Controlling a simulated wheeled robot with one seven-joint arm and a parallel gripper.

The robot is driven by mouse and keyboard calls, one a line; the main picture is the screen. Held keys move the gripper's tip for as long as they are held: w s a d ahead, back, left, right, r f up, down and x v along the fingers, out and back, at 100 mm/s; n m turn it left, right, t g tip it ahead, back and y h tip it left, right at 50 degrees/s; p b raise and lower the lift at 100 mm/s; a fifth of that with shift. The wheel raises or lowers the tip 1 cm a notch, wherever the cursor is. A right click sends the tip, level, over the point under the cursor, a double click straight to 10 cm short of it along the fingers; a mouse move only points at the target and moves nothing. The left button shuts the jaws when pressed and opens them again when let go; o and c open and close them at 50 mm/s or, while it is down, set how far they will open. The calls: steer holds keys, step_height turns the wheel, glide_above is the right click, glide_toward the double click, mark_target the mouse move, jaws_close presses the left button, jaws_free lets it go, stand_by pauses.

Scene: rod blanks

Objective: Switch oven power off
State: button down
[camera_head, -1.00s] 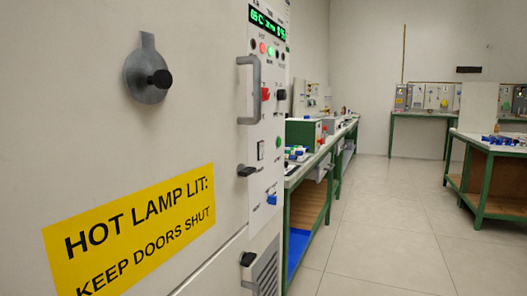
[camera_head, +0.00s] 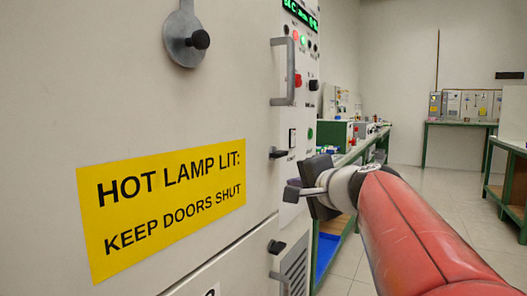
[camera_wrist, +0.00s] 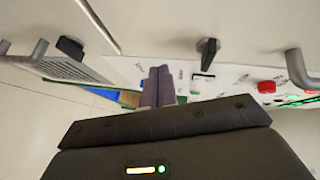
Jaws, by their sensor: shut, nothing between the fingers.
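The oven (camera_head: 130,80) is a large pale cabinet filling the left of the head view. Its control panel (camera_head: 303,60) runs down the right edge, with a lit green display (camera_head: 300,12), a red switch (camera_head: 298,80), a black knob (camera_head: 313,85), a black-and-white rocker (camera_head: 292,138) and a green button (camera_head: 310,133). The labels are too small to read, so I cannot tell which is the power control. My gripper (camera_head: 290,193) is shut and empty before the panel's lower part, hiding some of it. In the wrist view its fingers (camera_wrist: 158,87) are together, near the rocker (camera_wrist: 203,85).
A bar handle (camera_head: 290,72) and black latches (camera_head: 278,153) stick out from the oven front near the panel. A yellow sign (camera_head: 165,205) is on the door. A green-framed bench (camera_head: 350,157) stands beyond the oven. Open floor lies at the right.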

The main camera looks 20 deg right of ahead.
steer(key=w+d+r+m+t+h+b, duration=0.1)
steer(key=d+r+m+t+h, duration=0.2)
steer(key=d, duration=0.7)
step_height(320, 180, up, 4)
steer(key=m, duration=0.2)
steer(key=shift+d+m, duration=0.3)
steer(key=shift+w, duration=0.15)
steer(key=p, duration=0.2)
glide_toward(294, 139)
steer(key=w+d+r, duration=0.1)
steer(key=w+d, duration=0.3)
steer(key=w+a, duration=0.2)
steer(key=shift+w+a+r+p, duration=0.1)
steer(key=shift+w+r+p, duration=0.15)
steer(key=shift+w+p, duration=0.15)
